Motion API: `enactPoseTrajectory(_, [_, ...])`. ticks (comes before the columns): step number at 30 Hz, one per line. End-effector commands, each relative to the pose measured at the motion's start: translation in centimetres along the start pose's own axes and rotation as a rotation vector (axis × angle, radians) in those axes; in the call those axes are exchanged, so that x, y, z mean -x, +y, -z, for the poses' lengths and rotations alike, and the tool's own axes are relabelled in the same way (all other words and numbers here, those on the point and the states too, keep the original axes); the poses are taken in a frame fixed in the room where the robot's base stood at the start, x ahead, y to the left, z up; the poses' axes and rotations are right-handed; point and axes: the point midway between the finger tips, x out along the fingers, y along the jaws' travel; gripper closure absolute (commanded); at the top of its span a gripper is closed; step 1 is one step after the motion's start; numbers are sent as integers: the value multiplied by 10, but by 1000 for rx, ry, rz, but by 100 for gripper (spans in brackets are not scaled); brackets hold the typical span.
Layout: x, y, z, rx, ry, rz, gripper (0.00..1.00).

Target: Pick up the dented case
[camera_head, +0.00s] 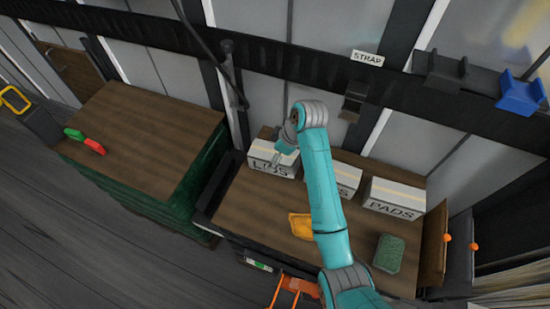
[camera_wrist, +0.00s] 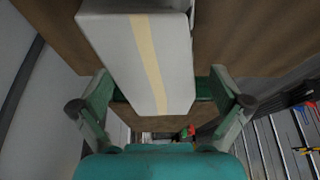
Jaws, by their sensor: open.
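Three white cases with a pale tape stripe stand at the back of the brown worktop (camera_head: 262,205). The left case (camera_head: 262,152) has lettering that looks like "LBS". The middle case (camera_head: 347,178) is partly hidden behind my teal arm, and the right case (camera_head: 395,196) reads "PADS". I cannot make out a dent on any of them. My gripper (camera_head: 287,150) is at the left case. In the wrist view my gripper (camera_wrist: 163,100) is open, with a finger on each side of a striped white case (camera_wrist: 120,45); contact is unclear.
A yellow-orange item (camera_head: 300,225) and a green block (camera_head: 389,253) lie on the worktop. A second brown-topped bench (camera_head: 140,135) stands left, with green and red items (camera_head: 85,140). A "STRAP" sign (camera_head: 367,58) and a blue holder (camera_head: 520,95) are on the wall rail.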

Motion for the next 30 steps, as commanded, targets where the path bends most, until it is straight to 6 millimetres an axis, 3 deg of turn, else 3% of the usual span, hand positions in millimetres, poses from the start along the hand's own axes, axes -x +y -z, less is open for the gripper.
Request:
enactPoseTrajectory(6, [-22,0,0,-1,-1,1,0])
enactPoseTrajectory(14, [-23,0,0,-1,0,0,3])
enactPoseTrajectory(25, [-23,0,0,-1,0,0,95])
enactPoseTrajectory(30, [-22,1,0,0,1,-2,97])
